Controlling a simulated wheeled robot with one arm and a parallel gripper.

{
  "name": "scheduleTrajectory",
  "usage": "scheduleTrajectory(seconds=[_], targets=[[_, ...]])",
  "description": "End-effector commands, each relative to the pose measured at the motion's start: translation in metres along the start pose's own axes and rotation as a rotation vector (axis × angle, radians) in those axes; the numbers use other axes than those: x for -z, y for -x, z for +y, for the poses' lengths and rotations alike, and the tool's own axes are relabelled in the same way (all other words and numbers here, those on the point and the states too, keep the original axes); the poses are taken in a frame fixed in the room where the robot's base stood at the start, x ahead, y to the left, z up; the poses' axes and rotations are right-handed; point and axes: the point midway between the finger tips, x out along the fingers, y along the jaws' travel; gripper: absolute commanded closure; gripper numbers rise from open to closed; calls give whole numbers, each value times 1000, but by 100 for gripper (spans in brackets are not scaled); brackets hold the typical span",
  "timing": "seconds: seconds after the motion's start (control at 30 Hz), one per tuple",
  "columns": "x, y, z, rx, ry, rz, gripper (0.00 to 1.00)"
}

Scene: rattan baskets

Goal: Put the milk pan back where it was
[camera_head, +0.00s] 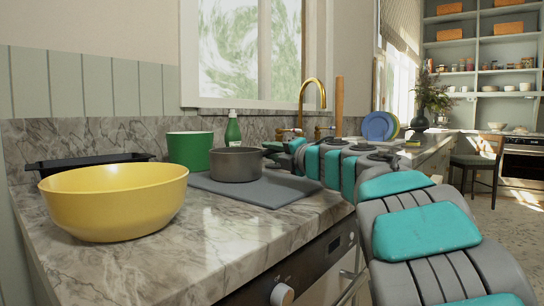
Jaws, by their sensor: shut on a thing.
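The milk pan (237,165) is a small dark grey pot, upright over the grey mat (265,194) on the marble counter. I cannot tell for certain whether its base rests on the mat or is slightly above it. My gripper (278,151) reaches in from the right and is shut on the pan at its right side, where the handle is. The handle is mostly hidden by the gripper, and the fingertips are small in this view.
A large yellow bowl (113,203) stands at the front left. A green pot (189,150) stands close left of the pan, with a black tray (60,165) farther left. A green bottle (233,129) and brass tap (318,92) are behind. Free mat lies in front of the pan.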

Motion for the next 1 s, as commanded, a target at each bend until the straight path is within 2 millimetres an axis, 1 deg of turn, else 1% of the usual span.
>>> scheduleTrajectory(seconds=[0.33, 0.37, 0.6, 0.9, 1.0], targets=[[1, 0, -2, -2, 0, 0, 100], [1, 0, -2, -1, 0, 0, 71], [1, 0, -1, -1, 0, 1, 45], [0, 1, 1, -1, 0, 1, 45], [0, 8, -1, 0, 0, -1, 45]])
